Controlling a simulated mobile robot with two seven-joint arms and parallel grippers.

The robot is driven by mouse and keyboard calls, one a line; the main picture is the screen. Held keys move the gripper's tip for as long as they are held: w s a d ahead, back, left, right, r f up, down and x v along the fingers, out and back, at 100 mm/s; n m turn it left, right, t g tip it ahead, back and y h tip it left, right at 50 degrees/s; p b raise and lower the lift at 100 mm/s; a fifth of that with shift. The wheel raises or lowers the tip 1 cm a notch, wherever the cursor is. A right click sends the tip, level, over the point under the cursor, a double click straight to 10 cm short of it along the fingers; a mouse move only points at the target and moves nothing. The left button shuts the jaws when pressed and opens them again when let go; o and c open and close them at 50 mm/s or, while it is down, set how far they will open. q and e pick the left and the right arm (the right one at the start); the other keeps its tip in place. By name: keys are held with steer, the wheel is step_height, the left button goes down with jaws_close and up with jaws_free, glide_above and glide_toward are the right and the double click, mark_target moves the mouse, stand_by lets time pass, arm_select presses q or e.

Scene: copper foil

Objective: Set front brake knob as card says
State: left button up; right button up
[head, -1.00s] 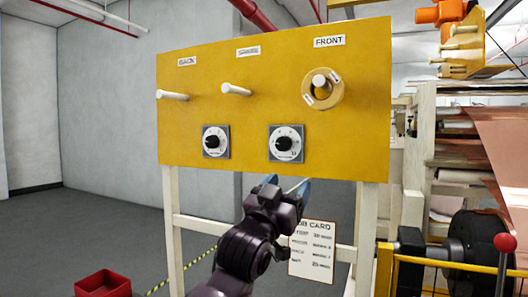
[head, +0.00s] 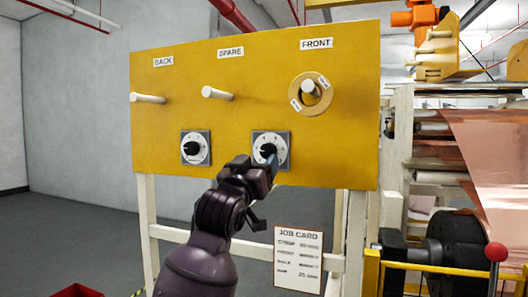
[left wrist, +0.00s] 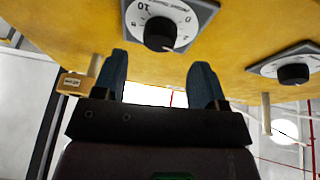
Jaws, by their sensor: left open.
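Two black knobs on white numbered dials sit low on the yellow panel (head: 235,115): a left knob (head: 191,148) and a right knob (head: 268,149). The right one is nearer the FRONT label (head: 317,44). My left gripper (head: 262,165) is open just in front of the right knob and partly covers its dial. In the left wrist view, this knob (left wrist: 159,33) lies ahead of and between my open fingers (left wrist: 160,75), with the gap empty. The other knob (left wrist: 293,74) is at the right. The job card (head: 298,260) hangs below the panel; its small text is unreadable. My right gripper is out of view.
Pegs under BACK (head: 148,98) and SPARE (head: 217,93) are bare; the FRONT peg carries a tagged yellow ring (head: 300,102). A machine with copper foil (head: 490,145) and a red-knobbed lever (head: 496,252) stands right. A red bin (head: 76,291) is at lower left.

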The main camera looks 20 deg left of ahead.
mark_target(266, 152)
arm_select(q)
steer(key=shift+p+x, duration=0.45)
steer(key=shift+x, duration=1.75)
steer(key=c, duration=0.9)
